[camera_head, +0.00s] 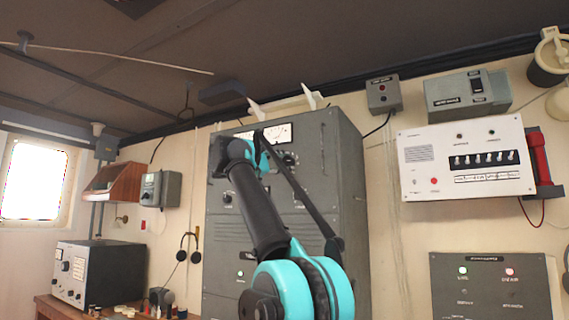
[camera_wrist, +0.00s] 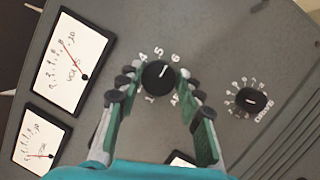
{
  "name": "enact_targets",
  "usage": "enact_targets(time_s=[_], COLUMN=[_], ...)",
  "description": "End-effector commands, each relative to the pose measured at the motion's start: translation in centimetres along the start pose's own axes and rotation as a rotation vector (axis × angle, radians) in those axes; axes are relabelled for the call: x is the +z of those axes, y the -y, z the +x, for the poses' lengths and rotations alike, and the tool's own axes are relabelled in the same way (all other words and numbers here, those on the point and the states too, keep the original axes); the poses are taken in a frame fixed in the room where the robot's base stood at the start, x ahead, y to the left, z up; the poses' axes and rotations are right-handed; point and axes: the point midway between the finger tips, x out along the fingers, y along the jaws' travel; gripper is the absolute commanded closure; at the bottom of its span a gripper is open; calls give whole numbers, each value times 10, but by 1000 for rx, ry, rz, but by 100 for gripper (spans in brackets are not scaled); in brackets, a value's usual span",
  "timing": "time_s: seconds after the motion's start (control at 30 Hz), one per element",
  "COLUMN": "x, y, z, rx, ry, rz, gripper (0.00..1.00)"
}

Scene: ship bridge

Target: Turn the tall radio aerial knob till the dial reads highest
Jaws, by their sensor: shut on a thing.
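The tall grey radio cabinet (camera_head: 345,190) stands in the middle of the head view, with my arm reaching up to its upper front. In the wrist view, my gripper (camera_wrist: 157,84) is shut on a black round knob (camera_wrist: 158,74), one finger on each side. The knob has a white pointer line and numbers around it; no name for it is readable. Two white dials with red needles lie to its left: an upper dial (camera_wrist: 66,50) and a lower dial (camera_wrist: 41,140). The upper needle leans up and left. My arm hides the knob in the head view.
A second black knob (camera_wrist: 251,100) with a numbered ring sits to the right on the same panel. In the head view, a white panel (camera_head: 468,157) with a red handset hangs right of the cabinet. A grey set (camera_head: 97,272) stands on the left desk.

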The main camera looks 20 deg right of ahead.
Motion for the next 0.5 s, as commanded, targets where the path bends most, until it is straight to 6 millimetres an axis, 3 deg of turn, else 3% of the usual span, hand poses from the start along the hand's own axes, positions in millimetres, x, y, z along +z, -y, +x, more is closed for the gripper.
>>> enact_targets(time_s=[0.5], x=[0], y=[0], z=[0], rx=[-76], ry=[19], rz=[219], gripper=[93])
